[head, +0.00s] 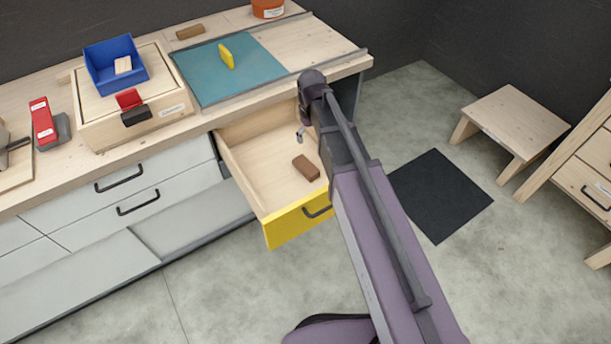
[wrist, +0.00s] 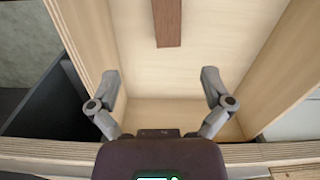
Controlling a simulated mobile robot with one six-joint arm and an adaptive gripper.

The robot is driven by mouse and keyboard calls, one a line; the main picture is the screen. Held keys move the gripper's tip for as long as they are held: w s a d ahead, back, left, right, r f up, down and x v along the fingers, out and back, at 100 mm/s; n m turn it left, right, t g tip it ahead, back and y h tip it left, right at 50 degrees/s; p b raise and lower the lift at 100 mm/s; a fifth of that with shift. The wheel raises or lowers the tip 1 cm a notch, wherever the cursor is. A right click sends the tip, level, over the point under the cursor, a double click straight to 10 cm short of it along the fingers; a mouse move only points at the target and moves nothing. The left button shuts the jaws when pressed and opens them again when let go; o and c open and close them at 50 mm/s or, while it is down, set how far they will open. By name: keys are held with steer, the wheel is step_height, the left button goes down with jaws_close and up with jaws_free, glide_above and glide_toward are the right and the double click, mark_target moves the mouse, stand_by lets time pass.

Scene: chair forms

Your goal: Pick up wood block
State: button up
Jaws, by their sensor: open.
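A brown wood block (head: 306,168) lies flat on the floor of the open drawer, near its yellow front. It also shows in the wrist view (wrist: 167,22) at the top edge, where its far end is cut off. My gripper (wrist: 160,78) is open and empty, over the back part of the drawer. The block lies ahead of the gap between the fingers and apart from them. In the head view, only a grey finger (head: 300,133) shows beside my arm; the rest is hidden. The drawer (head: 245,166) is pulled out from under the counter.
Drawer walls stand on both sides of my gripper, and the counter edge (wrist: 40,150) is close. On the counter are a blue bin (head: 104,82) with a light block, a teal mat (head: 212,82) with a yellow piece, and another brown block (head: 190,32). Open floor lies in front.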

mark_target(305, 164)
steer(key=shift+w+a+f, duration=0.2)
steer(key=shift+a+f, duration=0.3)
steer(key=shift+f+b, duration=0.15)
steer(key=shift+b, duration=0.15)
step_height(305, 164, down, 8)
steer(key=b, duration=0.8)
steer(key=shift+f, duration=0.15)
steer(key=f+b, duration=0.3)
steer(key=shift+s+a+f, duration=0.1)
steer(key=shift+s+a, duration=0.05)
steer(key=shift+a, duration=0.1)
steer(key=shift+f+b, duration=1)
steer(key=shift+b, duration=0.3)
steer(key=c, duration=1.2)
